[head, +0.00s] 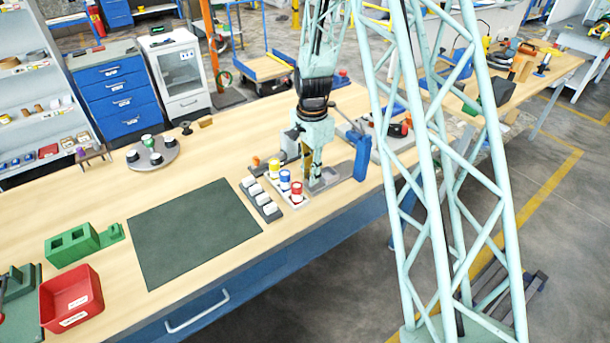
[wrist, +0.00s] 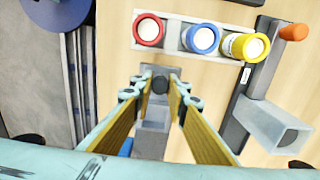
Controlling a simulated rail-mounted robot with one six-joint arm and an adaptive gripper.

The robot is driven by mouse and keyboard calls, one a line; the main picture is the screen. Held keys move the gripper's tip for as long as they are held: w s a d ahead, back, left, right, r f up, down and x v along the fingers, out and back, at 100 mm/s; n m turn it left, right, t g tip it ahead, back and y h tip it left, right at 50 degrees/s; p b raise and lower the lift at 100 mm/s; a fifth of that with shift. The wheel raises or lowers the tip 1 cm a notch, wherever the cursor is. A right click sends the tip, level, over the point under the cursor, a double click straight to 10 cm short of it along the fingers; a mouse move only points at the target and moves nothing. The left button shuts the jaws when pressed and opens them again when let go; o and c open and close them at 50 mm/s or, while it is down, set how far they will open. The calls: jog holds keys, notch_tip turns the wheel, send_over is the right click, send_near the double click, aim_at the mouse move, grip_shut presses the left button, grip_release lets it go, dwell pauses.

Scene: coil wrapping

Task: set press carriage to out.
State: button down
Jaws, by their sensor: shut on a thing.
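In the head view my gripper (head: 313,181) points straight down at the grey base (head: 329,181) beside the blue press (head: 361,158), which has a lever on top. The fingers and arm hide part of the carriage there, and how far it is slid cannot be told.
A white tray with a yellow, a blue and a red spool (head: 296,188) stands close beside my gripper. A dark rack with white blocks (head: 262,199) and a grey fixture with an orange knob (wrist: 293,32) are near. A dark green mat (head: 193,228) lies clear to the left.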

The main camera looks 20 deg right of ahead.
jog(key=shift+a, duration=0.1)
jog(key=c, duration=2.5)
grip_release()
jog(key=shift+a, duration=0.25)
jog(key=shift+c, duration=0.2)
jog(key=shift+d, duration=0.1)
jog(key=shift+r, duration=0.1)
jog(key=shift+r, duration=0.2)
notch_tip(320, 180, up, 11)
jog(key=shift+r, duration=0.2)
